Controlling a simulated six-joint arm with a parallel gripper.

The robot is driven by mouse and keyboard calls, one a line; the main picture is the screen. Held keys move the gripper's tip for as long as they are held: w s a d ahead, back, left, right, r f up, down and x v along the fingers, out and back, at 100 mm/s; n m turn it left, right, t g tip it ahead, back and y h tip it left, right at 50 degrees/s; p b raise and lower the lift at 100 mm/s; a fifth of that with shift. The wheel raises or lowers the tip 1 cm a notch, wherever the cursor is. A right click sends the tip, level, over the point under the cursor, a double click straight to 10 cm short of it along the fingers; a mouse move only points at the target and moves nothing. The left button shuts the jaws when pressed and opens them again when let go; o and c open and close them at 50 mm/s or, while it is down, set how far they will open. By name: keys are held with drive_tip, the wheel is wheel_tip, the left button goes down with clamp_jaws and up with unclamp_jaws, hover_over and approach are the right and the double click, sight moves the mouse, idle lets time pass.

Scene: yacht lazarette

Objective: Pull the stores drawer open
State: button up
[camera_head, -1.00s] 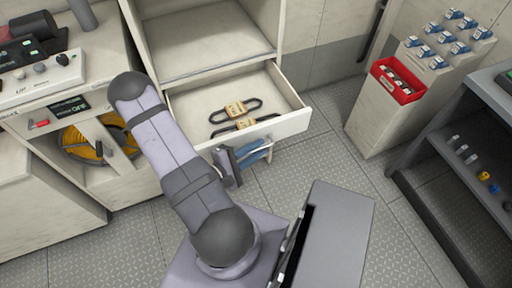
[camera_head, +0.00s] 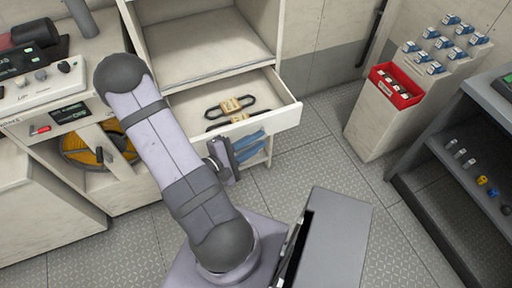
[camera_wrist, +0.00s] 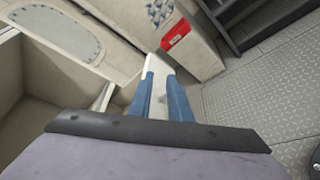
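My gripper (camera_head: 264,140) is close against the outside of the drawer front. In the wrist view its two blue fingers (camera_wrist: 161,82) are apart, with a pale surface showing between them. The drawer's handle is not clear, hidden around the fingers, and I see no firm grip on it.
A pale stepped stand (camera_head: 379,125) with a red bin (camera_head: 397,85) is to the right. Dark shelving (camera_head: 440,190) is at the far right. A counter with a control box (camera_head: 40,82) is at the left. The plated floor before the drawer is clear on the right.

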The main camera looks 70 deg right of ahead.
drive_tip(key=shift+r+p, duration=1.1)
drive_tip(key=shift+r, duration=0.2)
drive_tip(key=w+a+f+b, duration=0.3)
drive_tip(key=w+f+b, duration=0.2)
drive_tip(key=w+f, duration=0.35)
drive_tip(key=shift+s+a+p+x, duration=0.1)
drive_tip(key=shift+s+p+x, duration=0.15)
drive_tip(key=shift+x, duration=1)
drive_tip(key=shift+s+a+p+x, duration=0.1)
drive_tip(key=shift+p+x, duration=0.2)
drive_tip(key=shift+x, duration=0.95)
drive_tip(key=shift+s+a+p+x, duration=0.1)
drive_tip(key=shift+s+p+x, duration=0.15)
drive_tip(key=shift+x, duration=1)
clamp_jaws()
